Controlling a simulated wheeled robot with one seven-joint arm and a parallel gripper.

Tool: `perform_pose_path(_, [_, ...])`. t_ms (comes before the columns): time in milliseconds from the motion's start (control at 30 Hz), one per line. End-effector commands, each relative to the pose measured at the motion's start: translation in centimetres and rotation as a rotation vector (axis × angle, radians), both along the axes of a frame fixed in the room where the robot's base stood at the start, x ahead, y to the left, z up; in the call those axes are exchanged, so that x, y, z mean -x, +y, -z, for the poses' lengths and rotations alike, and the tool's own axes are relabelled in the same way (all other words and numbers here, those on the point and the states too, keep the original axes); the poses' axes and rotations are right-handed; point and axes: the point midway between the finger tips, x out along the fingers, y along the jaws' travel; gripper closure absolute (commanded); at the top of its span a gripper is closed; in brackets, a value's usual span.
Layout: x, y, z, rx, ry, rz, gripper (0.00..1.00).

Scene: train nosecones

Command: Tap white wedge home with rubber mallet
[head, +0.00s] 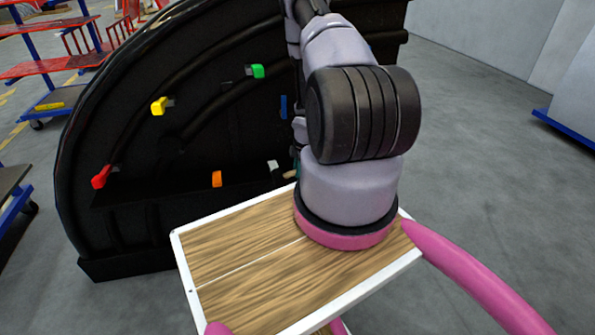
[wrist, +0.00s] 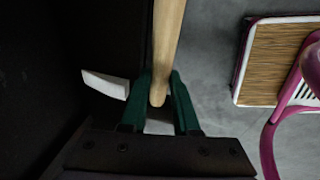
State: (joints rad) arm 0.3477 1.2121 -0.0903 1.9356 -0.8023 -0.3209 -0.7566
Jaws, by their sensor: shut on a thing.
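The white wedge (head: 272,165) sits low in the black curved nosecone (head: 130,135), right of the orange wedge. In the wrist view the white wedge (wrist: 105,84) sticks out from the dark surface, just left of my gripper. My gripper (wrist: 160,82) has green fingers shut on the pale wooden handle of the mallet (wrist: 167,35). The handle runs up out of the wrist view, and the mallet's head is not visible. A small bit of the handle shows beside my arm in the head view (head: 290,174). My arm hides most of the gripper there.
Other wedges stick out of the nosecone: red (head: 102,177), yellow (head: 160,106), green (head: 256,71), orange (head: 216,179) and blue (head: 283,106). A red and blue shelf rack (head: 50,65) stands at the far left. Grey floor (head: 490,150) is open on the right.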

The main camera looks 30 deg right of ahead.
Motion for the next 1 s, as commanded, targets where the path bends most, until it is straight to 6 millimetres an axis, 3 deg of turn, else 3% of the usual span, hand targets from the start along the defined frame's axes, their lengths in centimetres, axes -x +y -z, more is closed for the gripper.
perform_pose_path(300, [1.3, 0.4, 0.0, 0.001, 0.002, -0.002, 1.0])
perform_pose_path(700, [1.3, 0.4, 0.0, 0.0, -0.001, 0.0, 1.0])
perform_pose_path(1000, [-1.1, -0.2, 0.0, -0.001, -0.003, 0.001, 1.0])
